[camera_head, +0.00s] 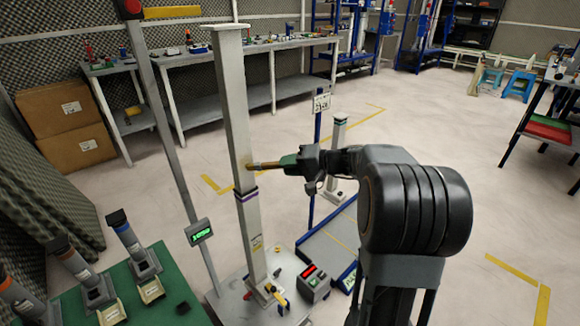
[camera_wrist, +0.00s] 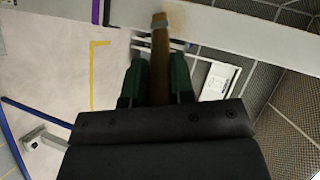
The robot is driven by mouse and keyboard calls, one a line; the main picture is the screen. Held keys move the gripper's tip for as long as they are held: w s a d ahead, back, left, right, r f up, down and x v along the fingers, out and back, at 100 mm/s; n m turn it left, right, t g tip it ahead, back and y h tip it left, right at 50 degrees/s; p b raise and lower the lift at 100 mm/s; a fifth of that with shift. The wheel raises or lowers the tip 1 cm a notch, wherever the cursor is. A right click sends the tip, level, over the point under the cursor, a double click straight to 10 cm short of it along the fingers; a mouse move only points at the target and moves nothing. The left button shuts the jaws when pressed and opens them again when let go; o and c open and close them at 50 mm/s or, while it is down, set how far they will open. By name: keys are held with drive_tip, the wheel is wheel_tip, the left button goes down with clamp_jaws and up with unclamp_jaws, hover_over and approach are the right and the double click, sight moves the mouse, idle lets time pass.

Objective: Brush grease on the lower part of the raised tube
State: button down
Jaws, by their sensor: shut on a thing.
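The raised tube (camera_head: 235,110) is a tall pale square column standing upright on a base plate at the centre left. In the wrist view the tube (camera_wrist: 240,22) crosses the top of the picture. My gripper (camera_head: 287,162) has green fingers and is shut on the brush (camera_head: 262,165), which has a brown handle and points left. The brush (camera_wrist: 160,60) also shows between the fingers in the wrist view. Its tip meets the tube just above the purple band, where a yellowish smear shows.
A thin grey post with a green display (camera_head: 198,232) stands left of the tube. A small box with a red display (camera_head: 313,283) sits on the base plate. A signpost (camera_head: 320,104) and a short white post (camera_head: 337,145) stand behind. A green table (camera_head: 180,290) is at lower left. Open floor lies right.

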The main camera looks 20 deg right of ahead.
drive_tip(key=shift+s+r+p, duration=0.1)
drive_tip(key=shift+r+p, duration=0.75)
drive_tip(key=shift+r, duration=1.05)
wheel_tip(320, 180, up, 8)
drive_tip(key=p, duration=0.3)
drive_tip(key=shift+p, duration=0.35)
drive_tip(key=shift+f, duration=0.25)
wheel_tip(320, 180, down, 12)
drive_tip(key=b, duration=1.1)
drive_tip(key=shift+r+b, duration=0.15)
drive_tip(key=shift+b, duration=0.25)
drive_tip(key=shift+s+d+b, duration=0.3)
drive_tip(key=shift+s+d, duration=0.1)
drive_tip(key=shift+s, duration=0.5)
drive_tip(key=shift+s+d+b, duration=0.25)
drive_tip(key=shift+s+d, duration=0.1)
drive_tip(key=shift+s, duration=0.55)
drive_tip(key=shift+s+d+b, duration=0.3)
drive_tip(key=shift+s+d, duration=0.1)
drive_tip(key=shift+s, duration=0.5)
